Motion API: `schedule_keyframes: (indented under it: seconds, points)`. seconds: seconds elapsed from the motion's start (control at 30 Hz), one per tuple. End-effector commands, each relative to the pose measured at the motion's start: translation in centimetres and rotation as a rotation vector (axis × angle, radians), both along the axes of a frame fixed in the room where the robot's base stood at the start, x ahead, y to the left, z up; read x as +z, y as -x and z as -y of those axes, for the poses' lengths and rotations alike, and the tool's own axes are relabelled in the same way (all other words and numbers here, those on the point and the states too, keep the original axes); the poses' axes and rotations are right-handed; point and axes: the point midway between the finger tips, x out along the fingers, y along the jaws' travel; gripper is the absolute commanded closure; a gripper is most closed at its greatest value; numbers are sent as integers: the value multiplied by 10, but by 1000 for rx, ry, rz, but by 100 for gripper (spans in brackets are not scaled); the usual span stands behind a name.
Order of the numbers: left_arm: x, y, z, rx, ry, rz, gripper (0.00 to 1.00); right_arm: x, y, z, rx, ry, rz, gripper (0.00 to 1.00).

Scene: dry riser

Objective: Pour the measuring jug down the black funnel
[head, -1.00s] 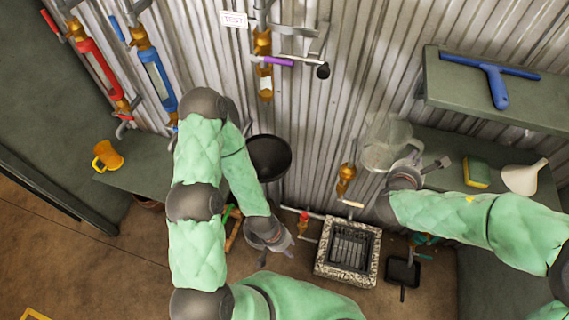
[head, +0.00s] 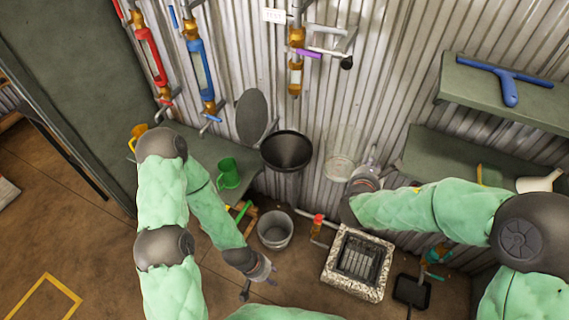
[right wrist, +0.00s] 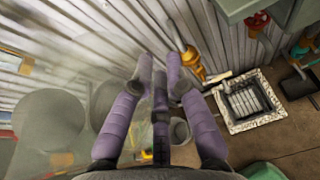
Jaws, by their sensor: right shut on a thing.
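The clear measuring jug (head: 341,166) is held in my right gripper (head: 366,174), just right of the black funnel. The jug is see-through and its contents cannot be made out. The black funnel (head: 286,150) stands by the corrugated wall, its wide mouth facing up. The jug appears apart from the funnel's rim. In the right wrist view the purple fingers of my right gripper (right wrist: 160,95) are closed in around the jug's handle area. My left gripper (head: 258,280) is empty, low at the centre, with its fingers apart.
A grey bucket (head: 275,229) stands on the floor below the funnel. A green mug (head: 228,173) and a yellow mug (head: 138,132) are on the left bench. A grated drain (head: 358,262) lies below the right gripper. A shelf with a blue squeegee (head: 508,86) is at right.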

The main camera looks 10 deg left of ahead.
Motion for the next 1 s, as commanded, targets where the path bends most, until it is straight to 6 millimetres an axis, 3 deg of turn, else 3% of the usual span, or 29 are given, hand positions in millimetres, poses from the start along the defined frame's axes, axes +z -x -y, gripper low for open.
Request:
schedule_keyframes:
  seconds: [0.03, 0.5, 1.0]
  points:
    - [-15, -1, 0, 0, 0, 1, 60, -19, -5, -4, -9, -3, 0, 100]
    - [-82, -1, 0, 1, 0, 2, 60, -127, -34, -28, -109, -23, 7, 100]
    - [-150, -1, 0, 1, 0, 2, 60, -245, -47, -56, -213, -31, 16, 100]
